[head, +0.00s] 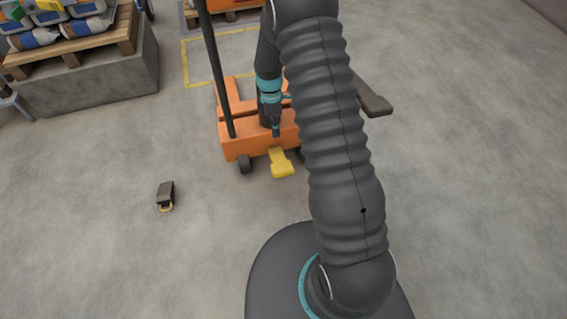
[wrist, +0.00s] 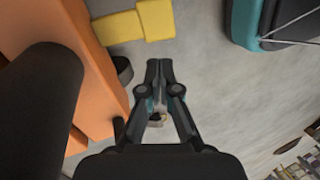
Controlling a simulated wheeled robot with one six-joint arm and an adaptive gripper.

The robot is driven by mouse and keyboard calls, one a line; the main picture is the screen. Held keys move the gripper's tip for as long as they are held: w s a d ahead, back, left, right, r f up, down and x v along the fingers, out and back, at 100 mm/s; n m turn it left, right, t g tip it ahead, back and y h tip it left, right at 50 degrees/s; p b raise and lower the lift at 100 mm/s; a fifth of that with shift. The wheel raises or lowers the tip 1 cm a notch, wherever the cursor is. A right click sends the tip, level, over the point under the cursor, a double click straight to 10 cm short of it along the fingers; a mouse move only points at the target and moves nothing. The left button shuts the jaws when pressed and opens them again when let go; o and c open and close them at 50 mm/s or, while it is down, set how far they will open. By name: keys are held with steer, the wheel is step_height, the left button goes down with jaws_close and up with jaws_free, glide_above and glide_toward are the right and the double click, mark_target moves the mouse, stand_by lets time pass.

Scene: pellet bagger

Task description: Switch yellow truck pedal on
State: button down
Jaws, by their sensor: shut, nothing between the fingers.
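The orange truck (head: 240,135) stands on the floor in the middle of the head view, with a dark upright handle on its left. Its yellow pedal (head: 282,163) sticks out low from the near side. In the wrist view the yellow pedal (wrist: 128,25) lies at the top, beside the orange body (wrist: 60,25). My gripper (head: 276,134) points down close to the truck's near edge, above the pedal in the picture. In the wrist view my gripper (wrist: 160,65) is shut and empty, with a visible gap between its tips and the pedal.
A wooden pallet (head: 75,47) with bags rests on a concrete block (head: 95,85) at the upper left. The floor around the truck is mostly clear.

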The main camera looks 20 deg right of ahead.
mark_target(281, 167)
steer(key=shift+d+n, duration=0.35)
steer(key=shift+n, duration=0.55)
steer(key=x, duration=1.4)
